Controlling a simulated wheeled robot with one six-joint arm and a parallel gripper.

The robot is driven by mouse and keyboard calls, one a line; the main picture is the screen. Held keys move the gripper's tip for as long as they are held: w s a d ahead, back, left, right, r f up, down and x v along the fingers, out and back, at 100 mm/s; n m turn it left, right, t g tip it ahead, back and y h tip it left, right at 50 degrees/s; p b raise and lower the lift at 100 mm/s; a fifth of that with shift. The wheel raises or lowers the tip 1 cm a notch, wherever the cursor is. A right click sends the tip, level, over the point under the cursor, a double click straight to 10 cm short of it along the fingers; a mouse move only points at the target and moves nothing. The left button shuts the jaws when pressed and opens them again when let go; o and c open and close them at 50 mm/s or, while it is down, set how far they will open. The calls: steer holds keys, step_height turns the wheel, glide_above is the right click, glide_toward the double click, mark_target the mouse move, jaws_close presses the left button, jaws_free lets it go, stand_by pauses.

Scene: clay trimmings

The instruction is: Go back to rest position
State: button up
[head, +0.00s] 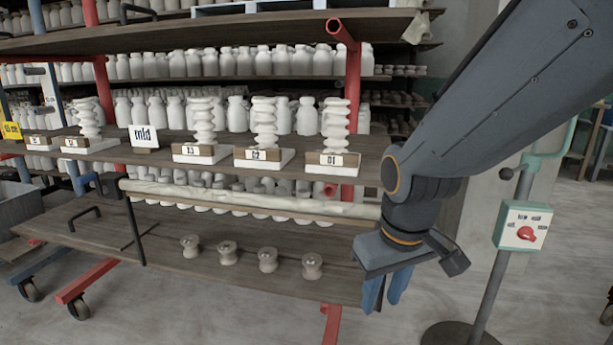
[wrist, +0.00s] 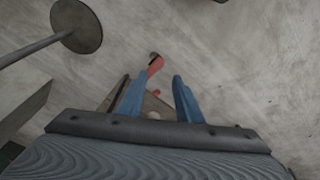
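My gripper (head: 383,304) hangs at the right of the head view, pointing down, just off the right end of the lower wooden shelf (head: 170,250). In the wrist view my gripper (wrist: 160,77) shows two blue fingers standing apart with nothing held between them. Past the fingers I see the concrete floor, a red leg (wrist: 155,66) and a wooden edge. The arm comes in from the upper right of the head view.
Several small clay pieces (head: 312,266) stand in a row on the lower shelf. Stacked white pieces on numbered blocks (head: 341,158) line the shelf above. A switch box (head: 524,226) on a round-based stand is at right. Open floor lies in front.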

steer(key=s+a+r+g, duration=0.2)
steer(key=s+a+g, duration=0.15)
steer(key=s, duration=0.75)
steer(key=d+r+m+p, duration=0.4)
steer(key=d+r+p, duration=0.5)
steer(key=p, duration=1.2)
steer(key=shift+w+d+r+t, duration=0.35)
steer(key=shift+r+t, duration=0.1)
steer(key=shift+r, duration=0.95)
